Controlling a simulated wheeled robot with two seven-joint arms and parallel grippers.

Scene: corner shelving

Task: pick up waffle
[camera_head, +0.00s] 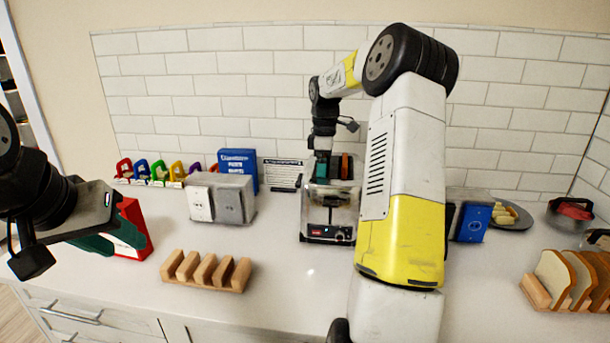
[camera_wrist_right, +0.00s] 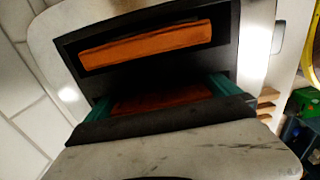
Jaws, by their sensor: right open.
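The toaster (camera_head: 329,212) stands on the counter below my right arm. In the right wrist view, one orange-brown waffle (camera_wrist_right: 145,45) sits in the upper slot. Another waffle (camera_wrist_right: 163,99) sits low in the other slot, partly hidden by its dark rim. My right gripper (camera_head: 322,166) points down over the toaster. Its teal fingers are open at the two ends of the lower waffle, reaching into the slot; I cannot tell whether they touch it. My left gripper (camera_head: 122,243) is at the left, its green fingers apart in front of a red and white box (camera_head: 132,222).
A wooden rack (camera_head: 206,272) stands near the front edge. A grey two-part appliance (camera_head: 220,199) and a blue box (camera_head: 240,166) are left of the toaster. Bread slices (camera_head: 556,275) stand in a rack at right. A plate (camera_head: 518,219) lies behind. My right arm hides the counter's middle.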

